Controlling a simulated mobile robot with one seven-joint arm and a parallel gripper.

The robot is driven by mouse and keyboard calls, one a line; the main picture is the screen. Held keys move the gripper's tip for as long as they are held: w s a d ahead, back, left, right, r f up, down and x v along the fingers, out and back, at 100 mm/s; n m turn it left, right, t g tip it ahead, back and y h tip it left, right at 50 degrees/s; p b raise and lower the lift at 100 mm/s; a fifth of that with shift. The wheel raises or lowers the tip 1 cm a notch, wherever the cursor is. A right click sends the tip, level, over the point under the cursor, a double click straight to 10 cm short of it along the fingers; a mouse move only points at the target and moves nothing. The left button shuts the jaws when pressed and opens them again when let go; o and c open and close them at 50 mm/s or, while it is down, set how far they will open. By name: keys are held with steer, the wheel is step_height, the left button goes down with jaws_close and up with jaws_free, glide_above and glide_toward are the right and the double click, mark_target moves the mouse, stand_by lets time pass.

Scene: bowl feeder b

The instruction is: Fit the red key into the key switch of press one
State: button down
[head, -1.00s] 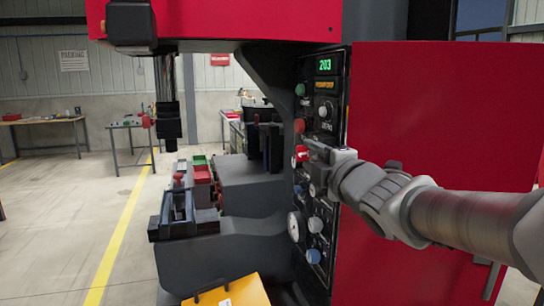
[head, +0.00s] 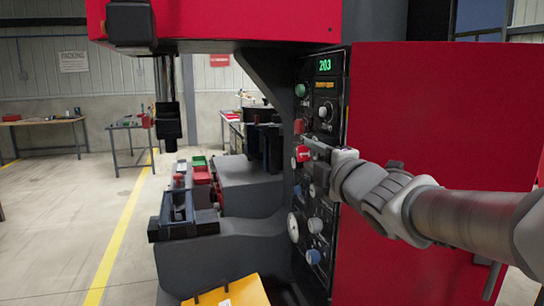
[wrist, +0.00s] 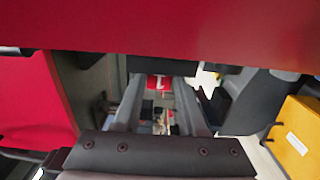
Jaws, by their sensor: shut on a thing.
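The red key (head: 302,154) is a small red piece with a white mark, held at the tips of my gripper (head: 310,146) in front of the press's dark control panel (head: 323,125). In the wrist view the red key (wrist: 158,82) shows between the far ends of the two fingers. The gripper is shut on it. Key and fingers cover part of the panel, and I cannot pick out the key switch or tell whether the key touches it.
The panel carries a green display (head: 325,65), several knobs and buttons, and a white dial (head: 293,228). A large red cabinet side (head: 440,120) stands right of it, behind my arm. A yellow box (head: 232,292) is low in front. Open floor (head: 60,220) lies left.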

steer(key=shift+c, duration=1.9)
jaws_free()
steer(key=shift+s, duration=0.1)
steer(key=p+v, duration=0.3)
steer(key=v, duration=1.4)
steer(key=s+d+f+m+g+h+p, duration=0.1)
steer(key=d+f+m+g+h+p, duration=0.35)
steer(key=m, duration=0.85)
steer(key=s+a+f+m+g, duration=0.4)
steer(key=s+f+m+g, duration=0.3)
steer(key=s+f+m, duration=0.1)
steer(key=shift+s+a, duration=0.3)
steer(key=shift+s, duration=0.15)
